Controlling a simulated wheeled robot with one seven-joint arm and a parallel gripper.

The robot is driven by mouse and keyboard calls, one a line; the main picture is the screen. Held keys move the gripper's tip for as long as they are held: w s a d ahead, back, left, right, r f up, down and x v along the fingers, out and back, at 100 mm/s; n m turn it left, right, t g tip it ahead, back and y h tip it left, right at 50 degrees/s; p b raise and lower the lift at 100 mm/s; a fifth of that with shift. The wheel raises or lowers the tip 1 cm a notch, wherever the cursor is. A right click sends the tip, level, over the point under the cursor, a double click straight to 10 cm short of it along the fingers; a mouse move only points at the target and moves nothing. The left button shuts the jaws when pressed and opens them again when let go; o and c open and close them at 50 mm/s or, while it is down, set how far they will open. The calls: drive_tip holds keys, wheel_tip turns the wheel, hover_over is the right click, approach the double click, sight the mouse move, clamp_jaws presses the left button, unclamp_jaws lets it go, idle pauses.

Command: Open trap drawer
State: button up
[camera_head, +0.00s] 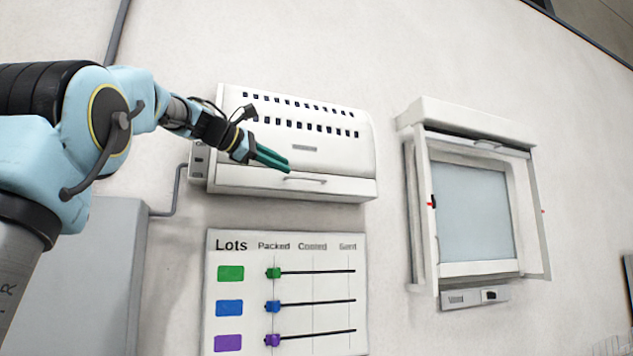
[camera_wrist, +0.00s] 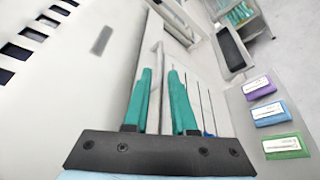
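The trap drawer (camera_head: 335,190) is the lower front part of a white wall-mounted unit with rows of small dark slots. It looks closed. Its thin horizontal handle (camera_head: 306,180) is on the front. My gripper (camera_head: 287,164) has green fingers and is at the handle's left end, close to the front. In the wrist view, my gripper (camera_wrist: 160,80) has its two fingers apart with a gap between them. The pale handle bar (camera_wrist: 158,58) runs lengthwise ahead of that gap. I cannot tell whether a finger touches it.
Below the unit hangs a Lots board (camera_head: 315,260) with coloured sliders. To the right is a white framed window unit (camera_head: 480,270) on the wall. A grey cabinet (camera_head: 85,270) stands lower left. The wrist view also shows purple, blue and green labelled blocks (camera_wrist: 270,113).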

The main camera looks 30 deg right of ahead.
sight(311, 179)
drive_tip(key=p+x, duration=0.3)
drive_tip(key=x, duration=0.6)
drive_tip(key=shift+d, duration=0.2)
drive_tip(key=shift+w+d+f, duration=0.15)
drive_tip(key=shift+d+f, duration=0.1)
drive_tip(key=shift+d, duration=0.25)
drive_tip(key=shift+c, duration=0.4)
clamp_jaws()
